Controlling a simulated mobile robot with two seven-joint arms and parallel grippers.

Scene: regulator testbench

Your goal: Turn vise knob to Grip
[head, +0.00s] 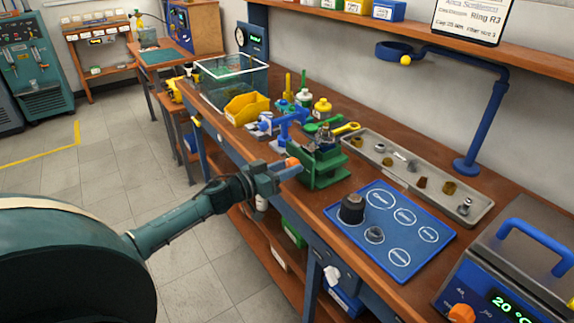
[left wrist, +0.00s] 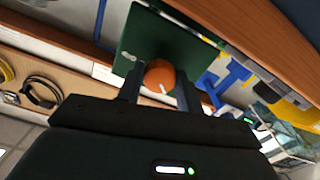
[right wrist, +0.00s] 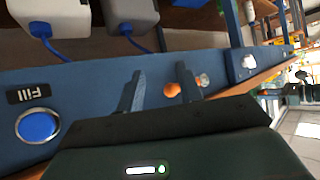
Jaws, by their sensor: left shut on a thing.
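The green vise (head: 322,166) stands at the front edge of the workbench, with a metal part in its top. Its orange knob (head: 292,162) faces my left arm. My left gripper (head: 287,167) is shut on the knob from the front. In the left wrist view, the orange knob (left wrist: 160,76) with a white pointer mark sits between the two fingers, in front of the green vise body (left wrist: 150,40). Any setting label is too small to read or hidden. My right gripper (right wrist: 163,88) is open and empty in the right wrist view, facing the blue bench front.
A blue mat (head: 390,225) with labelled circles lies right of the vise, and a long grey parts tray (head: 420,178) behind it. A yellow bin (head: 246,108) stands left. A blue "Fill" button (right wrist: 38,126) shows near my right gripper.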

